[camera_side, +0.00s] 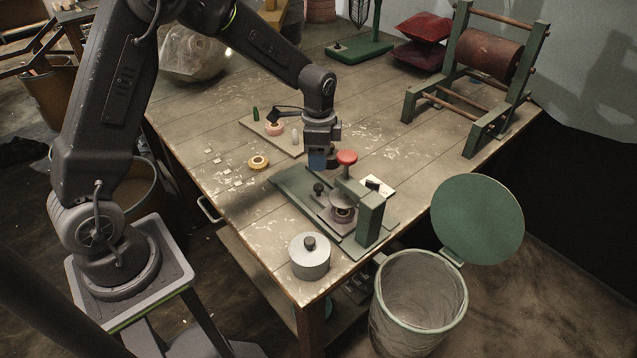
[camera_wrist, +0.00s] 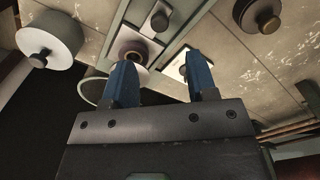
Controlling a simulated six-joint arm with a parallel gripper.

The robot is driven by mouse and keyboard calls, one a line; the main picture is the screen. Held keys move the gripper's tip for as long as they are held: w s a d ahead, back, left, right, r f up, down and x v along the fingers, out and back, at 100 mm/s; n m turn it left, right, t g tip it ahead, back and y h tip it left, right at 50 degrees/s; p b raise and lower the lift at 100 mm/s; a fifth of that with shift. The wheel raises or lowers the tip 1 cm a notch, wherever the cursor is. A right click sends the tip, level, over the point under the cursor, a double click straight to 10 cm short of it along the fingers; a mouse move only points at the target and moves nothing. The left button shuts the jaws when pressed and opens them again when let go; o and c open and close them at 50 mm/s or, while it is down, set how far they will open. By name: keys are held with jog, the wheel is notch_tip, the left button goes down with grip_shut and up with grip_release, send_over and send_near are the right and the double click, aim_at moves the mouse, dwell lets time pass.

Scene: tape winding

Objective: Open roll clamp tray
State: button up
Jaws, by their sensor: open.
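The winding fixture has a long green base (camera_side: 292,187) on the table, with a green upright post (camera_side: 370,218) at its near end. A grey tray-like part (camera_side: 325,213) sits on the base, with a small black knob (camera_side: 318,188) at its far end. A roll with a dark core (camera_side: 342,212) sits beside the post; it also shows in the wrist view (camera_wrist: 131,54). A red round knob (camera_side: 347,157) stands above the fixture. My gripper (camera_side: 318,160) is over the fixture's far part, left of the red knob. In the wrist view its blue fingers (camera_wrist: 161,72) are apart with nothing held.
A lidded metal canister (camera_side: 310,257) stands at the near table edge. A pale board (camera_side: 285,145) holds a pink roll. An open bin (camera_side: 420,290) stands beside the table.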

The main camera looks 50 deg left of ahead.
aim_at(318, 186)
notch_tip(318, 186, down, 9)
jog(key=shift+f, duration=0.15)
dwell(0.4)
grip_shut()
dwell(0.3)
